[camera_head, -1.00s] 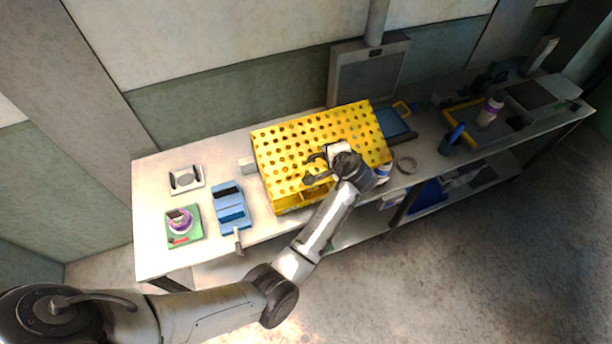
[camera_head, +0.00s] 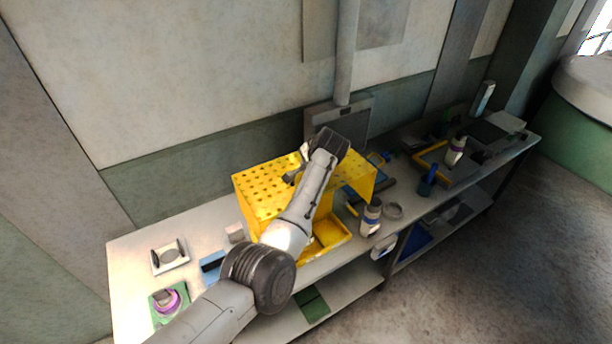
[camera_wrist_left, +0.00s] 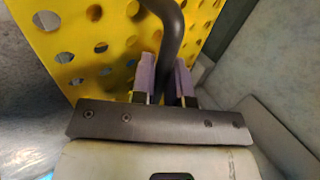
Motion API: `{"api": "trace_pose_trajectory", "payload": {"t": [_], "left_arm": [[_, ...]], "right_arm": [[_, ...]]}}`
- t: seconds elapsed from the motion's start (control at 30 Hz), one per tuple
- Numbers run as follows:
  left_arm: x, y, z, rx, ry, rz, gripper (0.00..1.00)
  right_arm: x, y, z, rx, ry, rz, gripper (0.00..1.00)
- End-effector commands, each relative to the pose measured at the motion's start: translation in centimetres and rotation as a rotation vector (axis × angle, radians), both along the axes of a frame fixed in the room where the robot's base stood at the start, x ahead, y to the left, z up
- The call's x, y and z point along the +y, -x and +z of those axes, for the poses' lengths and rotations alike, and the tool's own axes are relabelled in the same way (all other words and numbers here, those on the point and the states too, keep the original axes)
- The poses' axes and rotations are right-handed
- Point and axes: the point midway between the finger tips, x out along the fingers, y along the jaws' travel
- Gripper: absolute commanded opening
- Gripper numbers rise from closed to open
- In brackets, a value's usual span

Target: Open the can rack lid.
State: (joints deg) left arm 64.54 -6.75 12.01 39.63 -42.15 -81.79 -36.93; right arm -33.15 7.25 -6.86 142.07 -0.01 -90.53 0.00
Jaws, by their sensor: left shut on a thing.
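The yellow perforated can rack lid (camera_head: 263,192) is raised in the head view. The shallow yellow rack base (camera_head: 331,232) shows below it on the bench. My left gripper (camera_head: 298,170) is at the lid, partly hidden behind my own arm. In the left wrist view my left gripper (camera_wrist_left: 165,72) has its purple-padded fingers on both sides of the dark curved lid handle (camera_wrist_left: 173,30), shut on it. The perforated lid fills the upper left of that view (camera_wrist_left: 95,45). My arm hides the middle of the lid and part of the base. My right gripper is not in view.
A white jar (camera_head: 371,217) and a grey ring (camera_head: 393,211) stand right of the rack. The wall is close behind the bench.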

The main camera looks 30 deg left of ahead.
Motion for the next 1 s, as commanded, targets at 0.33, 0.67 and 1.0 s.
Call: {"api": "trace_pose_trajectory", "payload": {"t": [0.33, 0.67, 1.0], "left_arm": [[0.3, -1.1, -0.3, 0.039, 0.052, -0.006, 0.0], [0.2, -1.5, -0.2, 0.053, 0.071, -0.011, 0.0], [0.2, -1.5, -0.2, 0.053, 0.072, -0.013, 0.0]], "right_arm": [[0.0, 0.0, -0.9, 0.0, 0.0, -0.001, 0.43], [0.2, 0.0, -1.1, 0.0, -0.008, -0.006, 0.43], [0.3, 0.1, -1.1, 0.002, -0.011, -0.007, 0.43]]}}
